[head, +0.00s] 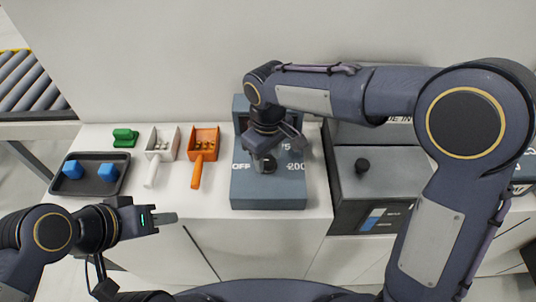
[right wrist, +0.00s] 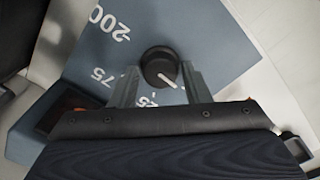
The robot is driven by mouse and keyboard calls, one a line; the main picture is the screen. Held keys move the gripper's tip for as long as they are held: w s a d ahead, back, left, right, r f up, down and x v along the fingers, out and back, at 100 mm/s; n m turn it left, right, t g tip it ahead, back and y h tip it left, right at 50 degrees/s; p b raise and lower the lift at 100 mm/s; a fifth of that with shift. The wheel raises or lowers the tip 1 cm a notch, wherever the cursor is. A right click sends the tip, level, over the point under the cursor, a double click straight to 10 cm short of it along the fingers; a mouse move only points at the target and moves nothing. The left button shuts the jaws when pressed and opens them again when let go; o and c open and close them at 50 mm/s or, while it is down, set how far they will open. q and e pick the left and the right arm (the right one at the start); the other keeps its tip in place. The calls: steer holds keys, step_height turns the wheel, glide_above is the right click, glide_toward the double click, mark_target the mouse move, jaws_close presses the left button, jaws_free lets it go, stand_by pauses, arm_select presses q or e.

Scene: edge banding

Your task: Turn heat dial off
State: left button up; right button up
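The heat dial (right wrist: 159,64) is a round black knob with a white pointer line, on the sloped top of a blue-grey box (head: 268,200) marked OFF, 200 and other numbers. In the right wrist view the pointer line points to the lower right. My right gripper (right wrist: 160,88) is open, with one finger on each side of the dial's near edge. I cannot tell whether the fingers touch it. In the head view my right gripper (head: 270,150) hides most of the dial. My left gripper (head: 166,218) is away from the box, near the table's front edge, seen side-on.
On the left are a dark tray (head: 92,187) with blue blocks, a green piece (head: 125,138), a white scoop (head: 160,148) and an orange scoop (head: 203,147). A dark machine (head: 350,195) with a black knob (head: 362,166) stands right of the box. A roller conveyor (head: 25,82) is far left.

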mark_target(269, 160)
steer(key=shift+o, duration=1.1)
step_height(269, 160, up, 8)
steer(key=shift+f+b, duration=0.1)
steer(key=shift+b, duration=0.25)
steer(key=shift+d, duration=0.1)
